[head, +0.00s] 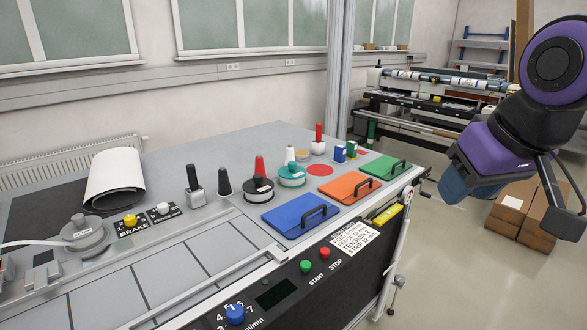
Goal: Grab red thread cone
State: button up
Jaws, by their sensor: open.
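A red thread cone (259,166) stands upright behind, or partly on, a black labelled disc (259,188) in the middle of the grey worktable (232,233). Its lower part is hard to separate from the disc. A black cone (224,181) stands to its left. A white cone (290,155) stands to its right, behind a teal disc (291,177). My gripper (510,204) appears at the right under my purple arm, open and empty, off the table's right side and far from the red cone. Its right side is hard to make out.
A black-handled lever (194,186) and a red-handled lever (319,138) rise near the cones. Blue (293,215), orange (350,187) and green (385,167) handled plates lie in front. A white roll (115,182) is at left. Cardboard boxes (520,215) stand on the floor.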

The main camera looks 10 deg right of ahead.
aim_at(259, 166)
jog(key=l+u, duration=0.15)
jog(key=u, duration=0.35)
jog(key=i+l+u, duration=0.1)
jog(key=u, duration=0.35)
jog(key=l+u, duration=0.3)
jog(key=l, duration=0.8)
jog(key=l+u, duration=0.3)
jog(key=l, duration=0.75)
jog(key=k, duration=0.05)
